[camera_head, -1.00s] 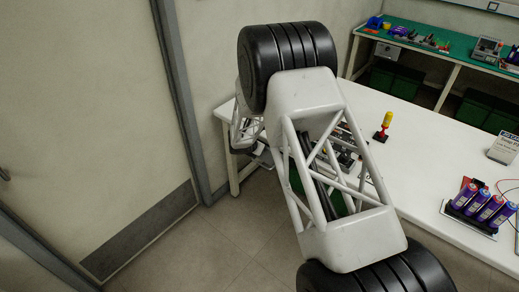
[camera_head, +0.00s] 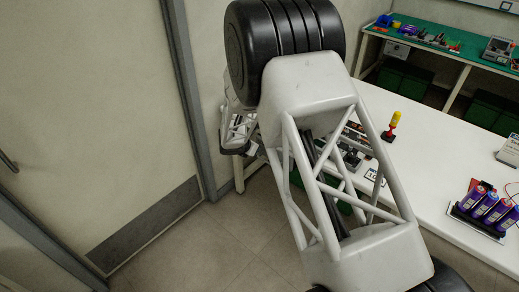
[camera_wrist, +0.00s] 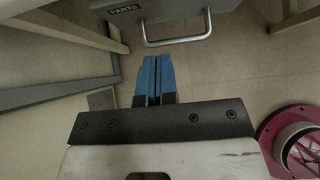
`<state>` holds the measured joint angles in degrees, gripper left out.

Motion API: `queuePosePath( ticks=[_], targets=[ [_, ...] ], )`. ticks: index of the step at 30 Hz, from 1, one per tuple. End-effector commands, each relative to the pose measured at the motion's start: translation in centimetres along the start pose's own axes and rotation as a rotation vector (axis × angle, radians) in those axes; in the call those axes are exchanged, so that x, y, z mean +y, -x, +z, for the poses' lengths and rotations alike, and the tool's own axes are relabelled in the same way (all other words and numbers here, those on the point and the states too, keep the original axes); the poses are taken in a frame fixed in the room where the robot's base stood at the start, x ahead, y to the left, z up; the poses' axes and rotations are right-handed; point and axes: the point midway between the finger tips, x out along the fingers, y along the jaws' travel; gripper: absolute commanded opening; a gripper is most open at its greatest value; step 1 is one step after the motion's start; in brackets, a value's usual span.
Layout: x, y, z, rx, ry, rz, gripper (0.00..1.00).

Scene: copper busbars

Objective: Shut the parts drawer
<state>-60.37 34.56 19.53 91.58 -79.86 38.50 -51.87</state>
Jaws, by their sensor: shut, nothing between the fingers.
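The parts drawer (camera_wrist: 130,16) shows at the top of the wrist view as a grey front with a "PARTS" label and a pale bar handle (camera_wrist: 178,40). Its sides are out of frame, so how far it stands out cannot be told. My gripper (camera_wrist: 153,62) has blue fingers pressed together, shut and empty. In the wrist view the fingertips lie just below and left of the handle in the picture, seemingly apart from it. In the head view my arm hides the drawer.
A white workbench (camera_head: 425,150) holds a yellow-and-red-handled tool (camera_head: 391,126) and purple battery cells (camera_head: 484,204). A green-topped bench (camera_head: 425,33) stands behind. A door (camera_head: 85,110) is at the left. Tiled floor (camera_head: 215,245) lies open before the bench.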

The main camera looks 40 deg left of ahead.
Motion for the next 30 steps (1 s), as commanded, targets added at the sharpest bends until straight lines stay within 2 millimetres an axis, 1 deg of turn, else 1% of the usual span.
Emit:
queuePosePath(
  ticks=[1,6,12,17,30],
  targets=[
    [0.1,0.8,0.0,-0.001,0.0,0.001,0.0],
    [0.1,2.8,0.0,0.0,0.001,0.002,0.0],
    [0.1,4.3,0.0,0.0,0.001,0.001,0.0],
    [0.0,4.6,0.0,0.0,0.001,0.001,0.0],
    [0.0,4.6,0.0,0.0,0.001,0.001,0.0]
  ],
)
